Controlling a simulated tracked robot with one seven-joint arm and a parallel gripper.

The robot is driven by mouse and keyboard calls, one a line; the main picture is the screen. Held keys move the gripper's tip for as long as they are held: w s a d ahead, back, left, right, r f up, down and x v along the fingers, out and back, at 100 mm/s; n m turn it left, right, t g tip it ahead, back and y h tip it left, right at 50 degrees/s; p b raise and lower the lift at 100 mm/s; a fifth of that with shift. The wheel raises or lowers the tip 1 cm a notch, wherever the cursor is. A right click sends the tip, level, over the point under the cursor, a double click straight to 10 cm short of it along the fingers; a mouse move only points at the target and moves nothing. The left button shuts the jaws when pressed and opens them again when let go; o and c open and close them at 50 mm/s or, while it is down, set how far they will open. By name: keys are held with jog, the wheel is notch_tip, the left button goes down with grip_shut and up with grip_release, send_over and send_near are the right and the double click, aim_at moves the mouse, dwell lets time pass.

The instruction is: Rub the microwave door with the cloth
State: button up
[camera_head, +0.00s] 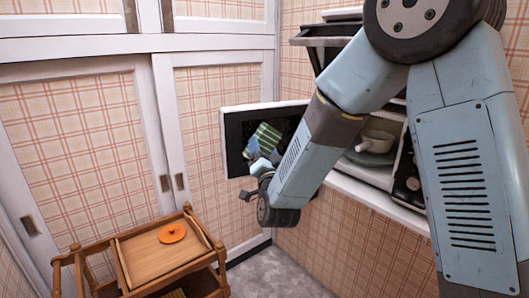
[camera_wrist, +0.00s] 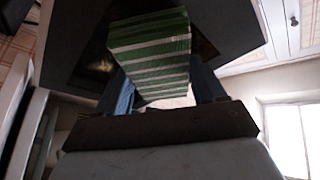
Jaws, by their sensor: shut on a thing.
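The microwave stands on a counter at the right, with its dark, white-edged door (camera_head: 237,131) swung open to the left. The green striped cloth (camera_head: 264,138) is in front of the dark door face. My gripper (camera_head: 262,160) is shut on the cloth near the door. In the wrist view the cloth (camera_wrist: 152,45) sticks out between my fingers (camera_wrist: 160,95), in front of the dark door panel (camera_wrist: 225,25). It overlaps the door, but I cannot tell whether it touches it. My arm hides part of the microwave.
A wooden cart (camera_head: 150,262) with an orange ring-shaped thing (camera_head: 172,233) on top stands at lower left. White sliding doors (camera_head: 163,130) are behind. Grey floor (camera_head: 262,268) shows below the microwave door.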

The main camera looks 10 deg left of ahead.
aim_at(274, 146)
jog(key=shift+w+a, duration=0.35)
jog(key=shift+w, duration=0.15)
jog(key=shift+d, duration=0.1)
dwell(0.3)
jog(key=w+d, duration=0.2)
jog(key=d, duration=0.1)
jog(key=shift+w, duration=0.15)
dwell(0.3)
jog(key=shift+s+a+r, duration=0.1)
jog(key=shift+s+a, duration=0.45)
jog(key=shift+a, duration=0.35)
jog(key=shift+s+a, duration=0.5)
jog(key=shift+a, duration=0.35)
